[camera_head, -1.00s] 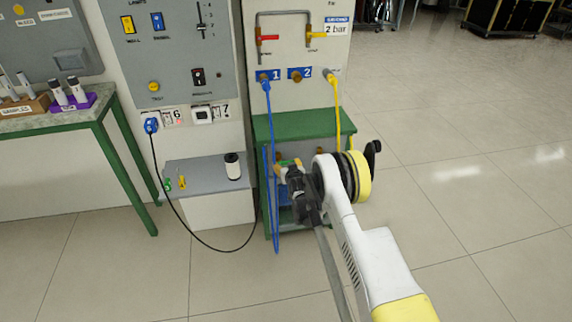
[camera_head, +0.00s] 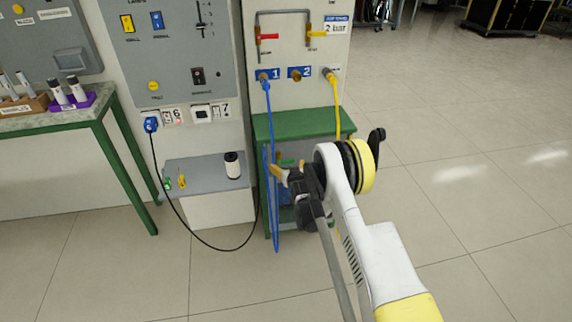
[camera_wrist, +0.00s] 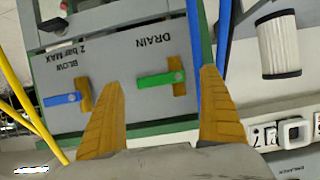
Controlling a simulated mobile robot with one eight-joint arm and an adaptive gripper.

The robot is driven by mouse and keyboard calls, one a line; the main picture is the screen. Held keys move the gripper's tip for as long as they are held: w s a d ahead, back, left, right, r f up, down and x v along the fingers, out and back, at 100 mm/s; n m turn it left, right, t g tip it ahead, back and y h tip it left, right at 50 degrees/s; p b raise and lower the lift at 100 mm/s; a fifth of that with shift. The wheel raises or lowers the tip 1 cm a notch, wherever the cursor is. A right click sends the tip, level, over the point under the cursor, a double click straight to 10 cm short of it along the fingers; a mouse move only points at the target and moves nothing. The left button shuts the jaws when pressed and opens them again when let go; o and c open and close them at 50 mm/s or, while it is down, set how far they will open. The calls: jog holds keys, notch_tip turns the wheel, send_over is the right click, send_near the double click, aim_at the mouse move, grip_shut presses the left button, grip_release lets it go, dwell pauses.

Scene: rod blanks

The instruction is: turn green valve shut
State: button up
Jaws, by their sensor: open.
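The green valve handle (camera_wrist: 160,79) points left from its brass body (camera_wrist: 179,85) on a grey panel, under the upside-down word DRAIN. In the wrist view it lies between the two orange fingertips of my gripper (camera_wrist: 162,82), which are spread apart with nothing held. I cannot tell whether a finger touches the handle. In the head view my gripper (camera_head: 277,172) is in front of the green stand, and a bit of the green handle (camera_head: 288,161) shows just beyond it.
A blue-handled valve (camera_wrist: 62,99) marked BLOW sits left of the green one. A blue hose (camera_head: 268,125) hangs close by my fingers, near the right finger in the wrist view. A yellow hose (camera_head: 336,105) hangs to the right.

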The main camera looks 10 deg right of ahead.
jog(key=v, duration=0.4)
dwell(0.3)
jog(key=s+r+g, duration=0.1)
jog(key=s+r, duration=0.3)
jog(key=r, duration=0.5)
jog(key=s+r+g, duration=0.1)
jog(key=s+r, duration=0.3)
jog(key=r, duration=0.5)
jog(key=s+r+g, duration=0.1)
jog(key=s+r, duration=0.4)
jog(key=r, duration=0.4)
jog(key=s+r+g, duration=0.1)
jog(key=s+r, duration=0.2)
jog(key=s, duration=0.5)
jog(key=s+r+g, duration=0.1)
jog(key=s+r, duration=0.3)
jog(key=s, duration=0.3)
jog(key=s+f+g, duration=0.1)
jog(key=s+f, duration=0.2)
jog(key=s, duration=1.6)
jog(key=shift+d+g, duration=0.15)
jog(key=shift+g, duration=0.15)
